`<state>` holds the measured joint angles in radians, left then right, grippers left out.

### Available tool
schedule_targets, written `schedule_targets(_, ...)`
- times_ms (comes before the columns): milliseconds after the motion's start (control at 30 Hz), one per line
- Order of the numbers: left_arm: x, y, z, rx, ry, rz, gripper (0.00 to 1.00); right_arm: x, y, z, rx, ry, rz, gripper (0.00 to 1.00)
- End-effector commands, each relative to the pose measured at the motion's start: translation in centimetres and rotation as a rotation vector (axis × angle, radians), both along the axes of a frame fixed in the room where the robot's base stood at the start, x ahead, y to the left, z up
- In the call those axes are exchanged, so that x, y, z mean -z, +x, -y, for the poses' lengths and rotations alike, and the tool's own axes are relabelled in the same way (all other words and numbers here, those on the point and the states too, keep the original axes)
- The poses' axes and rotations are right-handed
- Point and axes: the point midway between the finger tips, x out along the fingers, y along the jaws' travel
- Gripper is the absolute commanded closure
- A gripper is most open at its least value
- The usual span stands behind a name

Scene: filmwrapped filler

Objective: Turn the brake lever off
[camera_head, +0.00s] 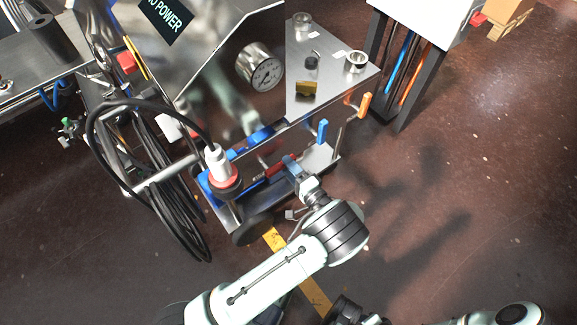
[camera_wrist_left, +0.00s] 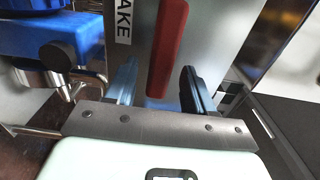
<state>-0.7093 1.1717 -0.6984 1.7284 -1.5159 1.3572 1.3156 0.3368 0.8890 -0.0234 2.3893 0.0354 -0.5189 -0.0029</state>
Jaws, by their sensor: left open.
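The brake lever (camera_wrist_left: 168,48) is a red bar beside a label whose visible letters read "AKE" in the left wrist view. In the head view the red lever (camera_head: 280,168) is low on the metal machine, partly hidden by my gripper. My left gripper (camera_wrist_left: 160,90) is open, with one finger on each side of the lever's lower end. I cannot tell whether either finger touches it. In the head view my left gripper (camera_head: 293,168) is at the machine's lower front. My right gripper's fingers do not show.
A red-and-white knob (camera_head: 222,172) and looped black cables (camera_head: 175,215) are left of the gripper. Blue (camera_head: 322,131) and orange (camera_head: 365,104) handles stick out on the right. The floor (camera_head: 470,190) to the right is clear.

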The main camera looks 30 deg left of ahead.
Motion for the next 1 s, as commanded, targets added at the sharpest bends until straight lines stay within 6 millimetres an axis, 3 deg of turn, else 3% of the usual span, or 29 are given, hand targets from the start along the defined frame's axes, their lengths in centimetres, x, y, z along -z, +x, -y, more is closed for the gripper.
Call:
schedule_targets(400, -0.02, 0.37, -0.93, 0.0, 0.0, -0.001, 0.47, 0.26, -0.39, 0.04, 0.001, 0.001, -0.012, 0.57)
schedule_targets(433, -0.02, 0.36, -0.93, 0.0, 0.0, -0.001, 0.53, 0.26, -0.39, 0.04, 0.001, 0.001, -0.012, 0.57)
schedule_targets(567, -0.01, 0.36, -0.91, 0.0, -0.001, -0.001, 0.96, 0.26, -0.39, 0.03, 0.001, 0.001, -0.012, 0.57)
schedule_targets(600, -0.01, 0.36, -0.91, 0.0, -0.001, -0.001, 1.0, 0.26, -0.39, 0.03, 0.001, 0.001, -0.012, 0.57)
schedule_targets(1000, -0.34, 0.39, -0.11, 0.0, -0.022, 0.05, 1.0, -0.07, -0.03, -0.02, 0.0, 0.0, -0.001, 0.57)
